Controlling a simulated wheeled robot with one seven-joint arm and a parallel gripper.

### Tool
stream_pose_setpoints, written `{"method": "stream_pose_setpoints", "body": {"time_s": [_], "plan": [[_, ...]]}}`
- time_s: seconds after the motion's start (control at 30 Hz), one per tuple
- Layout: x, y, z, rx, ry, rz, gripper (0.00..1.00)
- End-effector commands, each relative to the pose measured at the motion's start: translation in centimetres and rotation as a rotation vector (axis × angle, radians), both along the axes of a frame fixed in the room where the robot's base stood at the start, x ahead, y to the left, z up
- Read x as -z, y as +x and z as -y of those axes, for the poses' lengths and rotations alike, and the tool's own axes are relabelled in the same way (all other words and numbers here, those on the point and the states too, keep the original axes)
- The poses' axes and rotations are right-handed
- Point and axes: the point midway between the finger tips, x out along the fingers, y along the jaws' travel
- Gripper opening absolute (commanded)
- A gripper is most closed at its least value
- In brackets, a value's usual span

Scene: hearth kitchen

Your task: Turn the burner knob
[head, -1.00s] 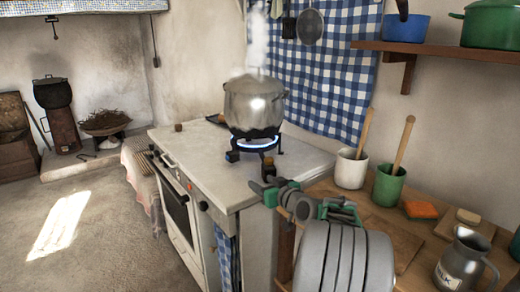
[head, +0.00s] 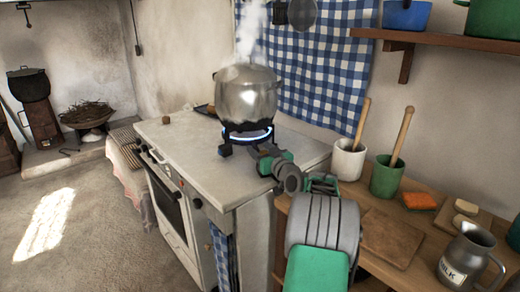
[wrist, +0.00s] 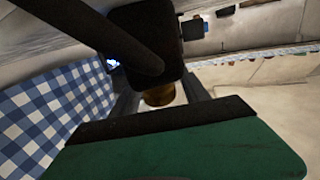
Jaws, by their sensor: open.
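A steel pot (head: 247,92) steams on a burner (head: 247,133) with a lit blue flame on the white stove (head: 190,145). My gripper (head: 262,154) is over the stove top, close to the front right of the burner. In the wrist view my gripper (wrist: 160,98) is open, and a small brass-coloured round piece (wrist: 158,95) shows between its fingers. I cannot tell whether this piece is the burner knob or whether the fingers touch it. In the head view my gripper hides that spot. A dark knob (head: 197,203) is on the stove's front panel.
A wooden counter (head: 420,215) to the right holds a white mug (head: 347,160), a green mug (head: 386,178) and a milk jug (head: 468,260). A checkered cloth (head: 310,75) hangs behind the stove. The floor at left is open.

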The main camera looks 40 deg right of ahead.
Motion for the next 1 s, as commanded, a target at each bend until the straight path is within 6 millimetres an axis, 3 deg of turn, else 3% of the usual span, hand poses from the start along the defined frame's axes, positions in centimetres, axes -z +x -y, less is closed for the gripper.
{"method": "stream_pose_setpoints", "body": {"time_s": [0.17, 0.8, 1.0], "plan": [[0.0, 0.07, -0.1, -0.001, 0.0, 0.0, 0.53], [-0.01, 0.1, -0.17, -0.003, 0.0, 0.0, 0.02], [0.05, 0.11, -0.16, -0.004, 0.0, 0.0, 0.0]]}}
